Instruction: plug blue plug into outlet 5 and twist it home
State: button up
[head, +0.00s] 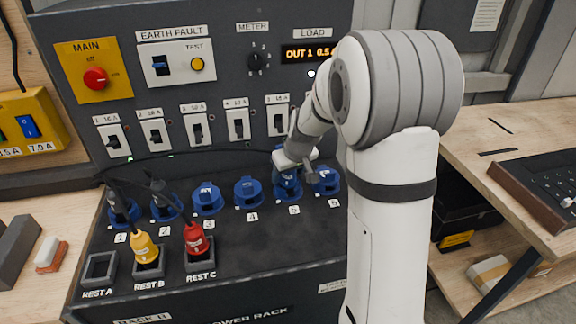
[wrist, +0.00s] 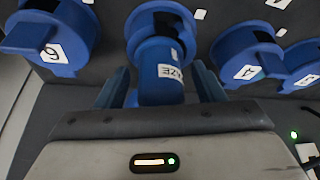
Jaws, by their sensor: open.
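The blue plug (head: 287,181) is at outlet 5, in line with its blue socket. It also shows in the wrist view (wrist: 161,78) with a white label, between the two fingers. Behind it is the ring of outlet 5 (wrist: 160,17); I cannot tell how deep the plug sits or how far it is turned. My gripper (head: 288,166) is at outlet 5. In the wrist view, my gripper (wrist: 161,88) is open, with one finger on each side of the plug. My arm and hand hide part of the plug in the head view.
Outlet 6 (head: 326,180) and outlet 4 (head: 248,191) stand close on either side. Dark cabled plugs stand at outlets 1 and 2. A yellow plug (head: 144,249) is in REST B and a red plug (head: 195,240) in REST C. REST A (head: 99,268) is empty.

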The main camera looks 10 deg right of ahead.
jog(key=shift+w+f, duration=0.15)
jog(key=shift+f, duration=0.1)
jog(key=shift+c, duration=0.5)
jog(key=c, duration=1)
jog(key=shift+c, duration=0.2)
jog(key=shift+m+h+p, duration=0.6)
jog(key=shift+m+p, duration=0.7)
jog(key=shift+p, duration=0.3)
jog(key=o, duration=1.1)
jog(key=shift+o, duration=0.2)
jog(key=shift+r, duration=0.1)
